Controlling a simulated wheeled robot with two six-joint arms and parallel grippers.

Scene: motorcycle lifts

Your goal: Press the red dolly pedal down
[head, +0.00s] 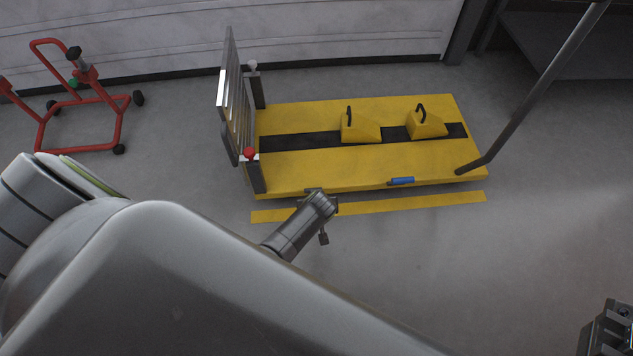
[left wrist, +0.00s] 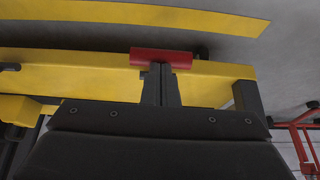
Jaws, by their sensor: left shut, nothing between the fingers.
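The red pedal (left wrist: 176,57) is a short red bar at the side of the yellow dolly platform (head: 360,168), seen in the left wrist view. In the head view I cannot make it out; my left gripper seems to hide that spot. My left gripper (left wrist: 161,70) is shut and empty. Its fingertips overlap the near edge of the red pedal in the wrist view; I cannot tell whether they touch it. In the head view this gripper (head: 316,194) is at the platform's front edge. Part of my right gripper (head: 610,330) shows at the lower right.
A blue pedal (head: 402,181) sits on the same front edge, further right. A red ball knob (head: 249,153) tops a post by the upright grille (head: 236,95). A dark bar (head: 540,88) slants down at the right. A red stand (head: 80,115) is at the left. Open floor lies in front.

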